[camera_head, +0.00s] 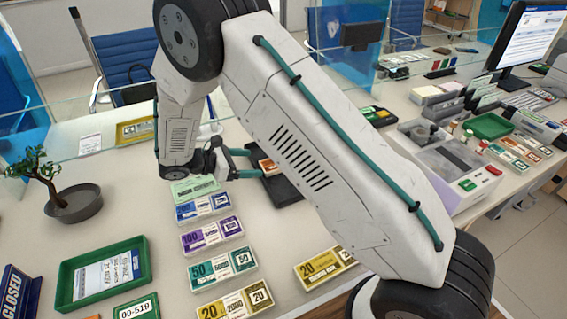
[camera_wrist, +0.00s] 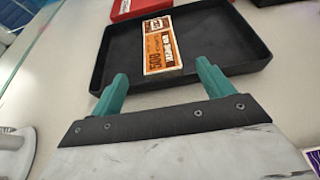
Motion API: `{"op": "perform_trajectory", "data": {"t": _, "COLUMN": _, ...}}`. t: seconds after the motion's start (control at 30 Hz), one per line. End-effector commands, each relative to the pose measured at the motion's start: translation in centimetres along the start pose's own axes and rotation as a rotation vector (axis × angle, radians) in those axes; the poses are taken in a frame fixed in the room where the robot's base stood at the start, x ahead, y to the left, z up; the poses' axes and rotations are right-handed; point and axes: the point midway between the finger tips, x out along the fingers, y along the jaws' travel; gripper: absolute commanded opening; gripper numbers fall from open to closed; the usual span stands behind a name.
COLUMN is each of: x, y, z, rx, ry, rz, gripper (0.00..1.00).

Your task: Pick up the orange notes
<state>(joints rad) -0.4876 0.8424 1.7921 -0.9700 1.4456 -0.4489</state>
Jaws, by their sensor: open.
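The orange notes (camera_wrist: 163,46) are a flat banded bundle, lying in a black tray (camera_wrist: 118,52) in the wrist view. In the head view a part of the orange notes (camera_head: 267,166) shows in the black tray (camera_head: 287,191), with my arm covering the rest. My gripper (camera_wrist: 160,80) has two teal fingers, spread apart and empty. The fingertips are at the tray's near rim, and the notes lie just beyond them, roughly between their lines. In the head view my gripper (camera_head: 243,164) is at the tray's left side. The height of the fingers above the tray is hard to tell.
Several note bundles in holders, such as a purple one (camera_head: 211,233), stand in a column on the counter. A green tray (camera_head: 104,274) and a bonsai (camera_head: 62,189) are at left. A red tray (camera_wrist: 138,8) is beyond the black tray. A glass screen runs along the back.

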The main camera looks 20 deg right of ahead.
Motion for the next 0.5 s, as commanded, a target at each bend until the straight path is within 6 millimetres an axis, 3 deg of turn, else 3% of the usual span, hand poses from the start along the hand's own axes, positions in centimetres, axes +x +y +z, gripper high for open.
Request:
{"op": "perform_trajectory", "data": {"t": 0.27, "x": 2.8, "y": -0.1, "z": -0.1, "rx": 0.0, "ry": 0.0, "rz": -0.002, "gripper": 0.8}}
{"op": "perform_trajectory", "data": {"t": 0.5, "x": 6.3, "y": -0.1, "z": -0.5, "rx": 0.001, "ry": 0.001, "rz": -0.006, "gripper": 0.8}}
